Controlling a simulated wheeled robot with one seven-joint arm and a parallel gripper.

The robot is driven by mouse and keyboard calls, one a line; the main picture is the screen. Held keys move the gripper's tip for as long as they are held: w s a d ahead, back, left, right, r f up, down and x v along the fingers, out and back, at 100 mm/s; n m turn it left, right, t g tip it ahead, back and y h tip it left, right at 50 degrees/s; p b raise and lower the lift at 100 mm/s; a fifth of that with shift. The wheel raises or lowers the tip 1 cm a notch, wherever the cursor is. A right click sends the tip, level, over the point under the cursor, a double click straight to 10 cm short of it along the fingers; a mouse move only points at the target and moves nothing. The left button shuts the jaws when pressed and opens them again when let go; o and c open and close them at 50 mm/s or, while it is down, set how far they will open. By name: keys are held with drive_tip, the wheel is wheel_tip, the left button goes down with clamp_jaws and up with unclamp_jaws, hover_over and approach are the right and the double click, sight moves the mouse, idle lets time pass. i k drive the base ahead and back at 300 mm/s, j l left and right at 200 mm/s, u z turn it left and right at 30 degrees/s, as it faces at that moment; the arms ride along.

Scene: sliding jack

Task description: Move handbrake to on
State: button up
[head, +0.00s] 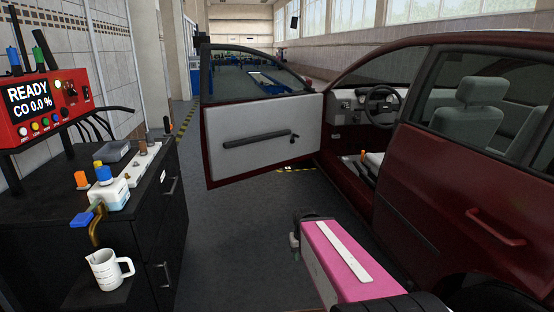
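The dark red car stands on the right with its front door (262,142) swung open. Through the doorway, a small upright lever with an orange tip (364,157) shows low beside a pale seat; it may be the handbrake, but it is too small to tell its position. My pink arm (335,262) reaches in from the bottom, outside the car and well short of the lever. The dark end of my arm (298,236) is over the floor by the doorway. My fingers are mostly hidden behind the arm, so their opening cannot be told.
The steering wheel (382,105) shows inside the car. Clear grey floor (235,235) lies between cabinet and car.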

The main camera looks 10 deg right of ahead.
sight(362, 174)
drive_tip(key=i, duration=1.8)
drive_tip(key=i+z, duration=0.1)
drive_tip(key=z, duration=0.35)
drive_tip(key=i+z, duration=0.1)
drive_tip(key=z, duration=0.3)
drive_tip(key=i+j+z, duration=0.1)
drive_tip(key=z, duration=0.35)
drive_tip(key=i+j+z, duration=0.1)
drive_tip(key=i+j, duration=0.15)
drive_tip(key=i+j+z, duration=0.15)
drive_tip(key=j, duration=0.25)
drive_tip(key=i+j+z, duration=0.1)
drive_tip(key=i+j, duration=0.15)
drive_tip(key=j, duration=0.1)
